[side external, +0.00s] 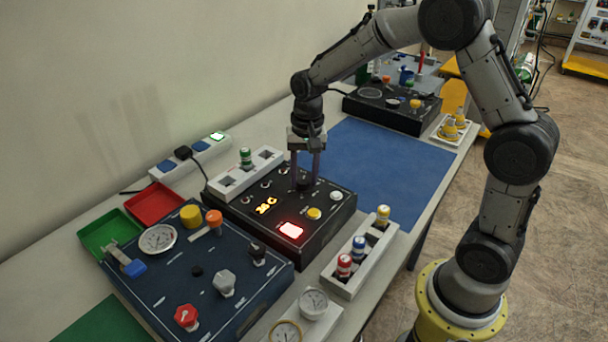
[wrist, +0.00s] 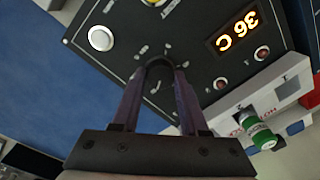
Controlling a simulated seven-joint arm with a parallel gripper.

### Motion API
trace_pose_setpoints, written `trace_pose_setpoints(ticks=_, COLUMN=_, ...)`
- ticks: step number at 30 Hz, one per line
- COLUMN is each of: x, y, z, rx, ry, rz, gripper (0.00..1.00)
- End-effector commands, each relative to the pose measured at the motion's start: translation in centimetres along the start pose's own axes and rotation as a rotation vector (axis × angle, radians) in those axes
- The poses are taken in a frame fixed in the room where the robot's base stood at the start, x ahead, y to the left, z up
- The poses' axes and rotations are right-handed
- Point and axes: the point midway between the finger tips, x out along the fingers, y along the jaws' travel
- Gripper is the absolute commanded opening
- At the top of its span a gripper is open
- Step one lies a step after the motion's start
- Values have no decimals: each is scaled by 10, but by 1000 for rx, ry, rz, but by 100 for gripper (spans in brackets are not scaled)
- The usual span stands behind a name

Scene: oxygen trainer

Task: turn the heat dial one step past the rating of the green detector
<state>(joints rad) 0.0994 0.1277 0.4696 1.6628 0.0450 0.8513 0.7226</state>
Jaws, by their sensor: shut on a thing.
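The black heater box (side external: 330,213) stands mid-table, with an amber display (side external: 266,205) that reads 36 C in the wrist view (wrist: 238,32). My gripper (side external: 306,182) points down at the box's far part, its fingers shut on the black heat dial (wrist: 159,62). Small marks ring the dial, too small to read. The green detector (side external: 246,157) stands upright in the white rack (side external: 266,157) at the box's back edge. It also shows in the wrist view (wrist: 258,132), its rating not readable.
A red lit button (side external: 291,230), a yellow button (side external: 314,214) and a white button (side external: 337,196) are on the box. A rack (side external: 345,281) with red, blue and yellow detectors stands in front. A dark blue panel (side external: 170,285) is at left. The blue mat (side external: 390,165) is clear.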

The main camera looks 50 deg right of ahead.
Motion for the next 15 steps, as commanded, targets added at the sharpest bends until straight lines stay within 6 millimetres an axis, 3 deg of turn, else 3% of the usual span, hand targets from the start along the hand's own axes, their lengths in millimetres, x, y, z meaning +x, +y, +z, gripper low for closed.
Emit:
trace_pose_setpoints(ticks=9, x=-2, y=-1, z=-1, rx=0, ry=4, rz=-4, gripper=0)
trace_pose_setpoints(ticks=10, x=-2, y=-1, z=-1, rx=0, ry=4, rz=-4, gripper=45)
trace_pose_setpoints(ticks=15, x=-1, y=-1, z=0, rx=0, ry=3, rz=-2, gripper=73)
